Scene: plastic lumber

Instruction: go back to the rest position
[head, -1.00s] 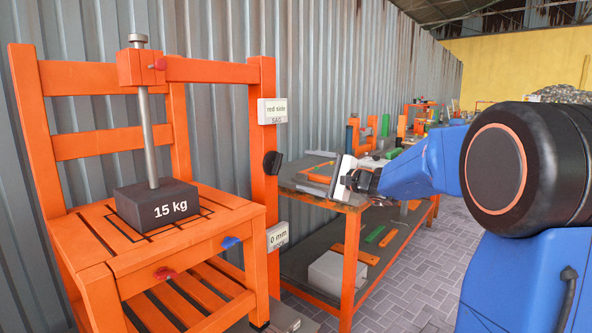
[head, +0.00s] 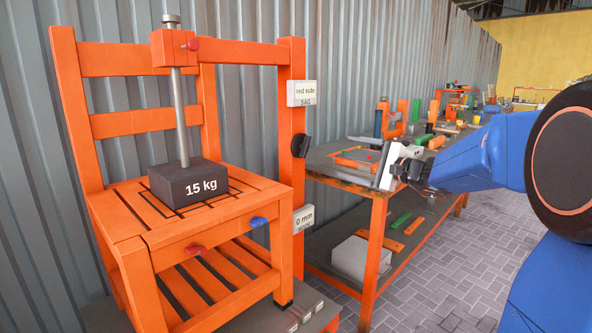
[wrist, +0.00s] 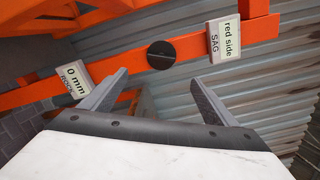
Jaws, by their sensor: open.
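My gripper (head: 366,158) is in front of the workbench's near end, to the right of the orange test chair. In the wrist view its two grey fingers (wrist: 157,90) stand apart with nothing between them. The fingers point toward the chair frame's post, which carries a black round knob (wrist: 161,54), a "red side SAG" label (wrist: 228,38) and a "0 mm ROCK" label (wrist: 76,78). The fingers look clear of the post. My blue arm reaches in from the right in the head view.
The orange chair (head: 120,124) holds a dark 15 kg block (head: 187,184) on its seat, under a metal rod. The workbench (head: 347,186) carries tools and coloured parts; a grey box (head: 358,259) sits on its lower shelf. Paved floor (head: 450,270) is open at right.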

